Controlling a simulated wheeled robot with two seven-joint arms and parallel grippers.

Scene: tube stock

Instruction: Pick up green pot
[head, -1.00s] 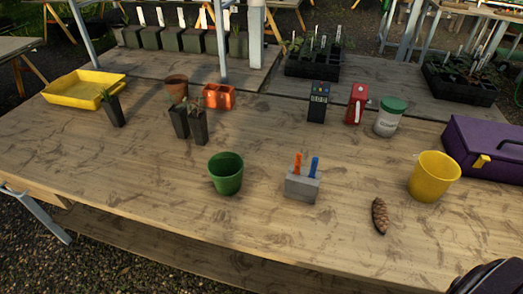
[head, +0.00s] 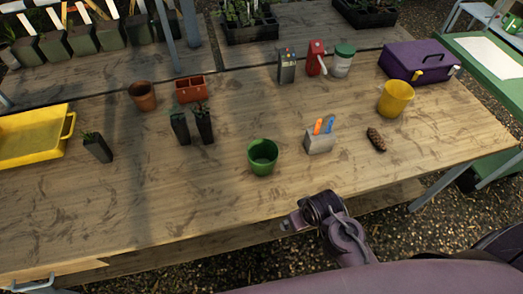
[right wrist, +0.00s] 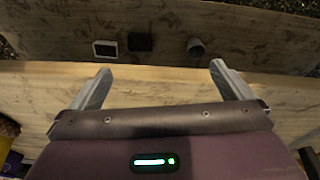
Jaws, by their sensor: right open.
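The green pot (head: 263,157) stands upright on the wooden table in the head view, near the front edge and left of the grey block. It looks empty. One of my purple arms shows low in the head view, in front of the table edge and apart from the pot. My right gripper (right wrist: 160,76) shows in the right wrist view with its two fingers wide apart and nothing between them. I cannot make out the green pot for certain in that view. My left gripper is not in view.
A grey block (head: 319,144) with orange and blue handles and a pinecone (head: 376,139) lie right of the pot. Two dark seedling pots (head: 192,125) stand behind left. A yellow pot (head: 396,100) and purple toolbox (head: 414,62) are farther right.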

